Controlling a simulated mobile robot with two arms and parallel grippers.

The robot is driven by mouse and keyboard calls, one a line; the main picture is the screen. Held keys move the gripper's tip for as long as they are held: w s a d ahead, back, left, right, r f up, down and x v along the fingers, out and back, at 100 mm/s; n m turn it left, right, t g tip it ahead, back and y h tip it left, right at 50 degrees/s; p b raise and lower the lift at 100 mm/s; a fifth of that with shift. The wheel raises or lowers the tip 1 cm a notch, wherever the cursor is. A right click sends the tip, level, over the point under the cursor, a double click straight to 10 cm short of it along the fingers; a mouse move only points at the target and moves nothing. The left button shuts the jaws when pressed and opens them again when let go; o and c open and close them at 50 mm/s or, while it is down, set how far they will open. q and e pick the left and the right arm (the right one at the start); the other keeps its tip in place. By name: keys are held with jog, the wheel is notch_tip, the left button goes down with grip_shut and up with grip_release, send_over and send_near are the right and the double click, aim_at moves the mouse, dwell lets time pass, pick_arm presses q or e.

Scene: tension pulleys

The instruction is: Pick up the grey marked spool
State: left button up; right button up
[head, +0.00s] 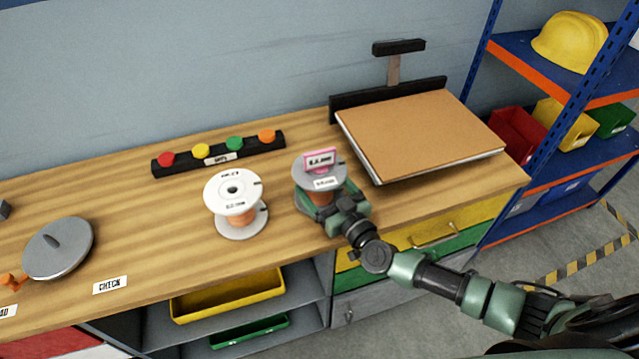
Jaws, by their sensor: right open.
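The grey marked spool (312,169) stands upright on the wooden workbench, right of the bench's middle. It has a grey top flange with a white label, an orange-brown core and a pink-framed tag on top. My right gripper (334,205) is at the near right side of this spool, low by its core. Its jaws are open, and the spool partly hides the fingers, so I cannot tell whether they touch it. A white-topped spool (232,190) with an orange core stands to its left, apart from it. My left gripper is not in view.
A black strip with coloured buttons (219,152) lies behind the spools. A brown board on a stand (420,130) is at the right. A round grey disc (57,247) and a CHECK label (110,285) are at the left. The bench between disc and white spool is clear.

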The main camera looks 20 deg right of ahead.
jog(key=shift+w+a, duration=0.15)
jog(key=shift+w, duration=0.35)
grip_shut()
jog(key=shift+r, duration=0.15)
